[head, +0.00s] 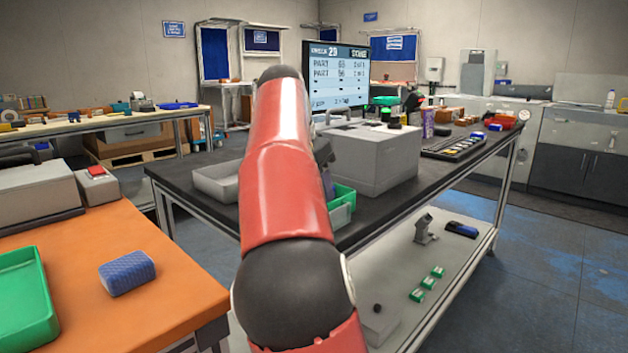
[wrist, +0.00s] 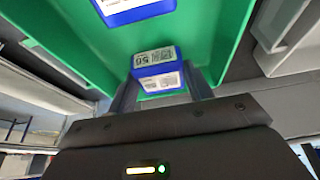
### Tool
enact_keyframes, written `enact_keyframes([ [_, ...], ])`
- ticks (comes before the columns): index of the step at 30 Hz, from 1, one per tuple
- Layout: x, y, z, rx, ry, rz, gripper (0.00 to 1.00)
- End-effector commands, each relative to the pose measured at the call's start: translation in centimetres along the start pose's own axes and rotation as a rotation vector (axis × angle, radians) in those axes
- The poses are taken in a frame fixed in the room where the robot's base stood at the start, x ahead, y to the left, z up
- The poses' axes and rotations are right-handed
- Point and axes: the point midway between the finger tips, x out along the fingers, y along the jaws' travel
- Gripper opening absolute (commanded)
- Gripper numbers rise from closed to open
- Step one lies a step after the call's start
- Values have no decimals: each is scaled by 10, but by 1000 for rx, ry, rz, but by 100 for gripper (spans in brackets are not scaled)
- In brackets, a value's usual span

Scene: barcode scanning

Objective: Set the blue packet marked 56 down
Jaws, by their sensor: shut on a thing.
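In the wrist view, my gripper (wrist: 160,84) is shut on a blue packet (wrist: 158,68) with white labels, one finger on each side. A second blue packet (wrist: 135,10) with a white label lies in the tray, at the top edge of the view. In the head view, my red arm hides the gripper and the held packet. A green tray (head: 343,196) shows partly beside the arm.
A grey bin (head: 217,182) stands on the black table left of my arm, and a large grey box (head: 372,158) stands right. A screen (head: 340,72) is behind. The orange table (head: 110,290) at left holds another green tray (head: 22,305) and a blue block (head: 127,272).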

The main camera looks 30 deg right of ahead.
Motion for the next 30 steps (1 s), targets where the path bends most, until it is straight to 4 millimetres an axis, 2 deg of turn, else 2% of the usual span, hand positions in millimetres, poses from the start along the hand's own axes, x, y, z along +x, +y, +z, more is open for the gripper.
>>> enact_keyframes([
  [26,11,0,4,1,0,0,20],
  [27,11,0,4,1,0,-1,52],
  [30,10,0,4,1,0,0,65],
])
